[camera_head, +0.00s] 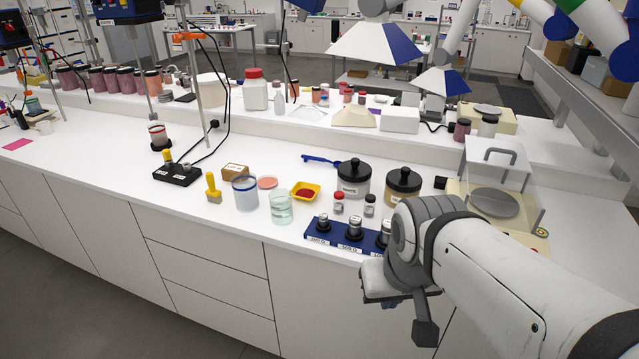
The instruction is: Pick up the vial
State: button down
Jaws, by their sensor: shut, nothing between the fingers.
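Two small vials stand upright on the white bench near its front, right of centre. One is a clear vial with a red cap (339,204); the other is a clear vial with a dark cap (369,206). I cannot tell which one the task means. My gripper (424,328) is at the end of my arm at lower right, in front of the bench edge, nearer to me than the vials and apart from them. It appears shut and empty, pointing downward; my wrist hides part of it.
A blue weight block (318,238) with metal weights stands between the vials and the bench edge. Two black-lidded jars (354,182) (403,187) stand behind the vials. A glass beaker (281,208) and yellow dish (305,192) are left. A balance (493,195) is right.

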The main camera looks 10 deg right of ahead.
aim_at(338, 197)
jog(key=u, duration=0.05)
jog(key=k, duration=1.3)
jog(key=z, duration=0.35)
jog(key=i, duration=1.95)
jog(key=u, duration=0.55)
